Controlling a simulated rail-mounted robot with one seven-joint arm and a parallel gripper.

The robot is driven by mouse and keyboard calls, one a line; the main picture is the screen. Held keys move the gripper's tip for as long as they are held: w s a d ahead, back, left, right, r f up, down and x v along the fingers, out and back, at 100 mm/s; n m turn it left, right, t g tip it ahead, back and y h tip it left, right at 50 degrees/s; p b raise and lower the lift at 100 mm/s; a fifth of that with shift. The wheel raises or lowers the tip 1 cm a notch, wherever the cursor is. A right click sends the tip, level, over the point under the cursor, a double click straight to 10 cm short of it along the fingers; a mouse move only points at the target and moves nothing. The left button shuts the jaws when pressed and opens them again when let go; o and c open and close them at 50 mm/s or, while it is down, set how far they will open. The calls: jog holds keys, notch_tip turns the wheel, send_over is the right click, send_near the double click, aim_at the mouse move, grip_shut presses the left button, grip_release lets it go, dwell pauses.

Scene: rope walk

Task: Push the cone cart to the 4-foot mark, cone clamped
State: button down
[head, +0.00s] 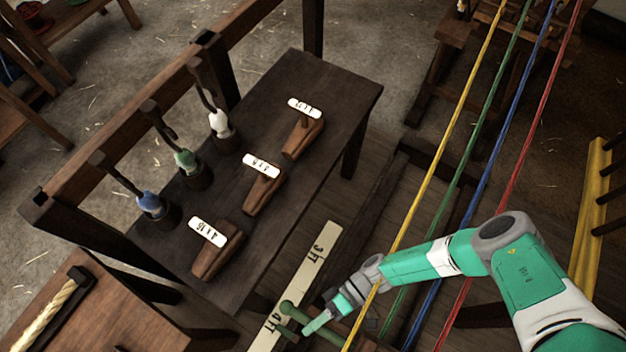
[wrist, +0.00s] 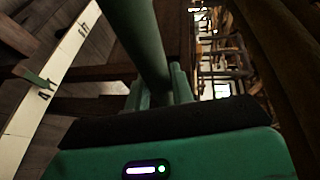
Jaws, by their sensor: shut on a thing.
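My gripper (head: 322,320) is low at the bottom centre of the head view, shut on a green bar (head: 299,311) that appears to be the cart's handle. In the wrist view the bar (wrist: 147,45) rises between the two green fingers (wrist: 158,92). A pale marked board (head: 312,262) lies beside it, with marks for 3 ft and 4 ft. A small green pointer (wrist: 36,78) crosses the board close to the 4 mark in the wrist view. Whether it is exactly on the line is unclear. I cannot make out the cone or its clamp.
Yellow, green, blue and red strands (head: 465,187) run diagonally past my arm. A dark table (head: 335,88) at left holds three tagged wooden blocks (head: 262,188) and several hooked tools with blue, green and white parts. A yellow rail (head: 590,205) stands at right.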

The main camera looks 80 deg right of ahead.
jog(key=c, duration=1.2)
grip_release()
jog(key=shift+d, duration=0.1)
jog(key=v, duration=0.7)
jog(key=shift+s+d, duration=0.25)
jog(key=shift+s, duration=0.05)
